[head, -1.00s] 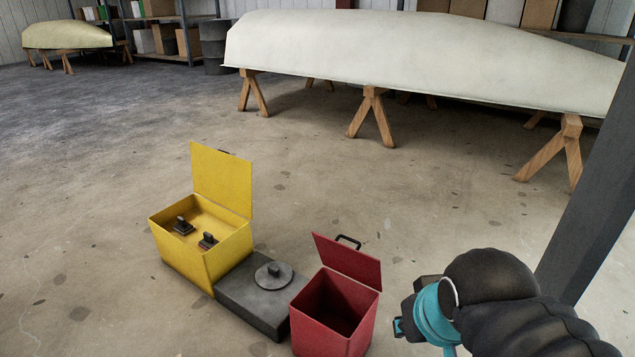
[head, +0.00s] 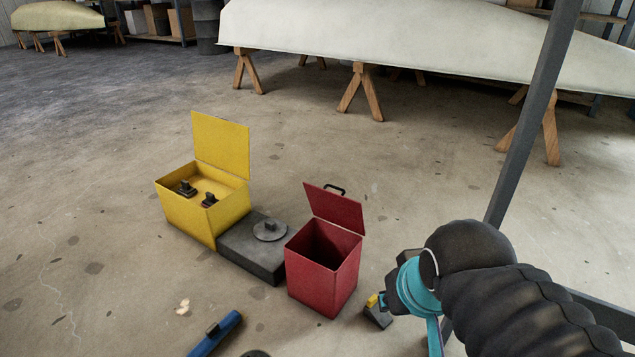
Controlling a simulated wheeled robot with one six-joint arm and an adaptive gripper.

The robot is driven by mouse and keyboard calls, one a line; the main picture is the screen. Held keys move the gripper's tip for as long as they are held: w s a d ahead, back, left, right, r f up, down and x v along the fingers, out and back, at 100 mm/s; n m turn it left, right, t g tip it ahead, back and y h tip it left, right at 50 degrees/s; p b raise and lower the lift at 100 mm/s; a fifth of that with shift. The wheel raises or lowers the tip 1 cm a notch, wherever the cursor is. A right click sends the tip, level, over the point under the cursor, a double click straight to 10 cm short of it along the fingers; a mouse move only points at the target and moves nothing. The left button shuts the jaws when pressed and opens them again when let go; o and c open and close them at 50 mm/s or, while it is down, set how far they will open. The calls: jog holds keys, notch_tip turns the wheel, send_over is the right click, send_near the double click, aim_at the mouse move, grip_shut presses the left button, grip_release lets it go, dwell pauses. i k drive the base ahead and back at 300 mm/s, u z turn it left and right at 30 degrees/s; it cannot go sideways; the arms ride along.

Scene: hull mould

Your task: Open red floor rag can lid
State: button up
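The red floor rag can (head: 325,270) stands on the concrete floor just below the middle of the head view. Its red lid (head: 335,208) is raised, standing up and leaning back along the far edge, with a black handle (head: 334,188) on top. The can's mouth is uncovered and its inside looks dark and empty. My gripper (head: 392,290) is to the right of the can, apart from the lid, at the end of my black-sleeved arm with its teal wrist. Its fingers are mostly hidden by the wrist, so their opening does not show.
A grey box with a round knob (head: 248,262) stands left of the can, beside an open yellow box (head: 190,215). A blue tool (head: 215,333) lies in front. A small yellow-and-grey item (head: 377,312) shows near my wrist. A grey post (head: 535,110) rises at right; a hull on trestles (head: 420,45) stands behind.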

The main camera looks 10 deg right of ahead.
aim_at(343, 212)
jog(key=u, duration=0.25)
jog(key=i, duration=1)
jog(key=z, duration=0.35)
